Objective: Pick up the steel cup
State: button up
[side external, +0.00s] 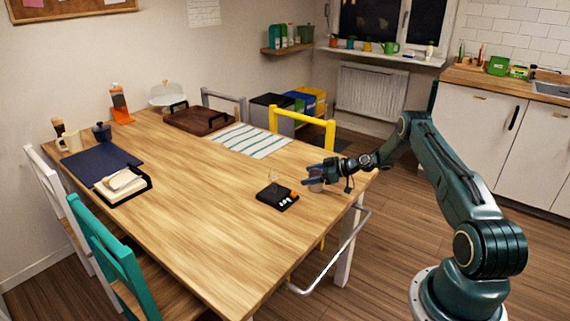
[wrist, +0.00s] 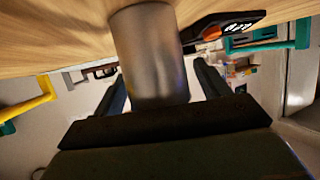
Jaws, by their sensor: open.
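The steel cup (wrist: 148,55) fills the middle of the wrist view, a grey metal cylinder that looks upside down there, with the tabletop at the top of the picture. My gripper (wrist: 162,85) is open, with one dark finger on each side of the cup. I cannot tell whether either finger touches it. In the side external view my gripper (side external: 318,170) is low over the table's right end, and the cup (side external: 315,186) shows partly behind the fingers, standing on the wooden table (side external: 200,220).
A black device with an orange part (side external: 277,197) lies just left of the cup; it also shows in the wrist view (wrist: 225,25). A striped cloth (side external: 250,141) and a brown tray (side external: 198,120) lie farther back. The table's middle is clear. A yellow chair (side external: 303,120) stands behind.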

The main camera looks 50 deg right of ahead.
jog(key=c, duration=1.1)
jog(key=shift+r, duration=0.1)
notch_tip(320, 180, up, 20)
jog(key=shift+f, duration=0.1)
dwell(0.8)
jog(key=w+a+r, duration=0.2)
jog(key=w+a, duration=0.1)
jog(key=a, duration=0.7)
jog(key=shift+m+t+h, duration=0.3)
jog(key=shift+m+h, duration=0.2)
jog(key=s+a, duration=0.3)
jog(key=a, duration=0.5)
jog(key=s+a, duration=0.3)
jog(key=a, duration=0.5)
jog(key=s+a, duration=0.3)
jog(key=a, duration=0.4)
jog(key=shift+s+a+r, duration=0.3)
jog(key=shift+s+a, duration=0.1)
